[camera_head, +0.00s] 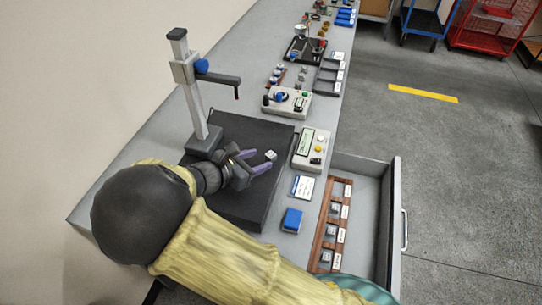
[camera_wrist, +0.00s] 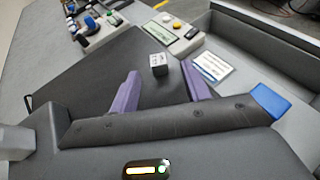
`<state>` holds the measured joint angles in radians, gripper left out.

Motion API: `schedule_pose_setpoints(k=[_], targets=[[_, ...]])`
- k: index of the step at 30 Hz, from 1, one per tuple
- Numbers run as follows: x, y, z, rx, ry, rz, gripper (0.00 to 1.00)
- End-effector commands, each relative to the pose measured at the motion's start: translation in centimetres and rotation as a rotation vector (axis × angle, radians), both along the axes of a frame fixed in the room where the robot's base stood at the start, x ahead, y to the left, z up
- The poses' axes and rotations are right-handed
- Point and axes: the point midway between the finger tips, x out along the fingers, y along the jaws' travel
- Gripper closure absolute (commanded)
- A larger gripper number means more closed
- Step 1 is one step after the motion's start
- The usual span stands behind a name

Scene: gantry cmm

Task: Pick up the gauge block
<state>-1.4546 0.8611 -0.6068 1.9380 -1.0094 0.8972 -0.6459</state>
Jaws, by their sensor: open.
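The gauge block (camera_head: 270,155) is a small pale grey block on the dark granite plate (camera_head: 241,206). In the wrist view the gauge block (camera_wrist: 158,64) has dark markings on its top and sits beyond the fingertips, in line with the gap between them. My gripper (camera_head: 262,161) has two purple fingers and is open and empty. In the wrist view my gripper (camera_wrist: 159,78) shows its fingers spread wide, with bare plate between them.
A height gauge stand (camera_head: 190,90) rises at the plate's back left. A control box (camera_head: 311,149), a label card (camera_head: 302,187) and a blue block (camera_head: 292,220) lie right of the plate. An open drawer (camera_head: 395,205) holds a wooden rack (camera_head: 318,240) with several small blocks.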

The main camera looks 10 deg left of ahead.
Motion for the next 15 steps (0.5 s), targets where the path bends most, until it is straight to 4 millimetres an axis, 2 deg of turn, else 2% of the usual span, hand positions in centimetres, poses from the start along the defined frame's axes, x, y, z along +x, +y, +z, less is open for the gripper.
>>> schedule_pose_setpoints(k=[3,15], targets=[[0.64,-0.52,-0.32,0.0,0.0,-0.001,0.53],[1.16,-0.91,-0.6,-0.002,0.0,-0.003,0.53]])
